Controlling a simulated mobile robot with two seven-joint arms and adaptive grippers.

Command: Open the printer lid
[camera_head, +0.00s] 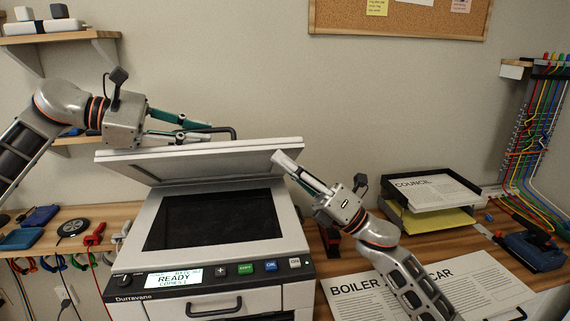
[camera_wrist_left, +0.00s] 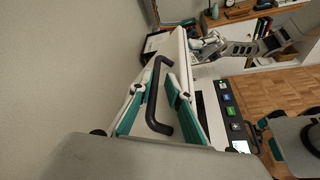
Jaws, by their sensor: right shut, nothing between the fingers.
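The printer (camera_head: 210,250) stands on the desk with its pale lid (camera_head: 215,155) raised at a tilt, so the dark glass (camera_head: 215,218) shows below it. A black handle (camera_head: 228,131) sits on the lid's upper side; it also shows in the left wrist view (camera_wrist_left: 155,95). My left gripper (camera_head: 208,130) is above the lid, its green-backed fingers apart on either side of the handle in the left wrist view. My right gripper (camera_head: 283,160) is shut and empty, its tip at the lid's right edge. I cannot tell whether it touches the lid.
A paper tray (camera_head: 432,219) and large printed sheets (camera_head: 470,280) lie on the desk to the right. Cables (camera_head: 540,130) hang at the far right. Small tools and a black disc (camera_head: 74,227) lie at left. A wall shelf (camera_head: 60,37) is near my left arm.

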